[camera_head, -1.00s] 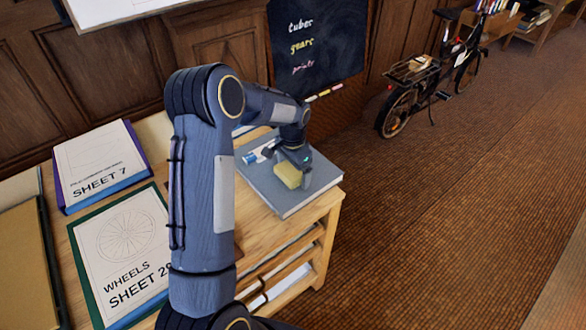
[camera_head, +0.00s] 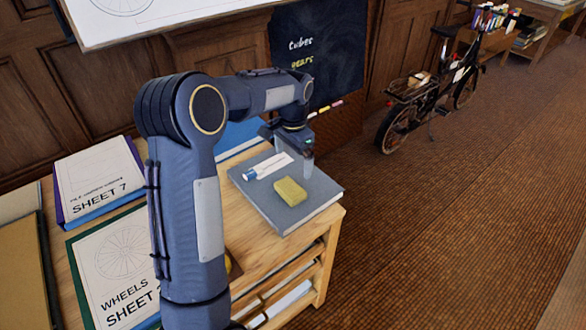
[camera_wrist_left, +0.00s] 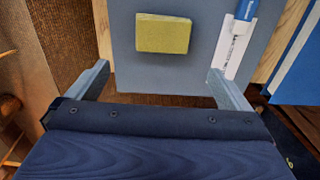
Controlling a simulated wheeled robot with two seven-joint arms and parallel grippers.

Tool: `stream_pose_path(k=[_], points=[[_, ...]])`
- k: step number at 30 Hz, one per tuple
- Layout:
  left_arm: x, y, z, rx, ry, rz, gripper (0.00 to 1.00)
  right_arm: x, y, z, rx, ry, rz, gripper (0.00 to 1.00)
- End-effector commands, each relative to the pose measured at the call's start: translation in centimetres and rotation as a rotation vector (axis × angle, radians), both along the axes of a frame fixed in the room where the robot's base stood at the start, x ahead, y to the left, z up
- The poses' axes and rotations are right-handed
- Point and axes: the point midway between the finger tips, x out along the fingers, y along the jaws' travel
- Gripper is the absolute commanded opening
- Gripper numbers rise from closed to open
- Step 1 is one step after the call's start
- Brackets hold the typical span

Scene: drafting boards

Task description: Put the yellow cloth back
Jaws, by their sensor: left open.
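The yellow cloth (camera_head: 290,190), a small folded block, lies on the grey book or box (camera_head: 285,218) at the right end of the wooden table. It also shows in the left wrist view (camera_wrist_left: 163,33), apart from the fingers and ahead of them. My left gripper (camera_head: 290,160) is above the far side of the grey book, behind the cloth. In the left wrist view its two fingers (camera_wrist_left: 160,82) are spread wide with nothing between them. My right gripper is not in view.
A blue-capped tube on a white card (camera_head: 268,167) lies beside the cloth. Folders marked Sheet 7 (camera_head: 98,178) and Wheels (camera_head: 112,262) cover the table's left. A chalkboard (camera_head: 318,50) stands behind; a bicycle (camera_head: 430,90) is on open floor at right.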

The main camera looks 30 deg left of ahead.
Motion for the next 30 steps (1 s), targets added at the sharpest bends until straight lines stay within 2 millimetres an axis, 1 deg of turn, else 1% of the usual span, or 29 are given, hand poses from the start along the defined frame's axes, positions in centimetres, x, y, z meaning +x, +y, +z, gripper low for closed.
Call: stream_pose_path(k=[2, 4, 5, 7, 8, 9, 11, 12, 14, 15, 17, 18, 21, 22, 25, 27, 30], points=[[-0.2, 0.0, 0.7, -0.004, -0.006, 0.004, 1.0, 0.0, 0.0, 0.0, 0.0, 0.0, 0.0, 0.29], [-1.0, -0.1, 1.8, -0.015, -0.02, 0.019, 1.0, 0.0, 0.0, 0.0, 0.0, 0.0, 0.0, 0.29], [-1.6, -0.2, 2.3, -0.023, -0.029, 0.03, 1.0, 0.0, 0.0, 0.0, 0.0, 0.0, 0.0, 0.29], [-3.6, -0.6, 4.1, -0.053, -0.064, 0.066, 1.0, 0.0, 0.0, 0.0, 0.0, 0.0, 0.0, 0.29], [-4.7, -0.9, 4.9, -0.069, -0.081, 0.085, 1.0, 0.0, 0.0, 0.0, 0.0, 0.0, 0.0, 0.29], [-6.5, -1.3, 6.0, -0.095, -0.107, 0.115, 1.0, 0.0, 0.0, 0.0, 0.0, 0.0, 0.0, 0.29], [-9.5, -2.2, 7.4, -0.138, -0.146, 0.162, 1.0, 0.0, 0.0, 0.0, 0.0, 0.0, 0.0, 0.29], [-11.5, -2.9, 8.2, -0.167, -0.173, 0.196, 1.0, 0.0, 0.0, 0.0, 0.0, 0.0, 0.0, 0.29], [-14.6, -3.9, 9.0, -0.212, -0.213, 0.245, 1.0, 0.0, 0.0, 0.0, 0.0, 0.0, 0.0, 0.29], [-16.6, -4.7, 9.2, -0.24, -0.237, 0.276, 1.0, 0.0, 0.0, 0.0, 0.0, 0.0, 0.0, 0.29], [-19.6, -5.8, 9.3, -0.283, -0.272, 0.325, 1.0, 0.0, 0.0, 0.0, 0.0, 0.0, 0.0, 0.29], [-21.4, -6.6, 9.2, -0.312, -0.293, 0.355, 1.0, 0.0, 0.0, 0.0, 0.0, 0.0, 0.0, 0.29], [-25.2, -8.5, 8.2, -0.375, -0.336, 0.425, 1.0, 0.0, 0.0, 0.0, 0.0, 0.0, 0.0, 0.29], [-26.1, -8.9, 7.9, -0.39, -0.346, 0.441, 1.0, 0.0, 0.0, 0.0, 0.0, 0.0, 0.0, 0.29], [-28.4, -10.2, 6.8, -0.431, -0.371, 0.487, 1.0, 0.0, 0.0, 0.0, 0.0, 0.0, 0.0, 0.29], [-29.2, -10.8, 6.2, -0.45, -0.382, 0.507, 1.0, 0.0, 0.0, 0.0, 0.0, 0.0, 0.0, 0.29], [-29.8, -11.1, 5.8, -0.462, -0.388, 0.522, 1.0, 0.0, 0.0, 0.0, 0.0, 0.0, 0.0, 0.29]])
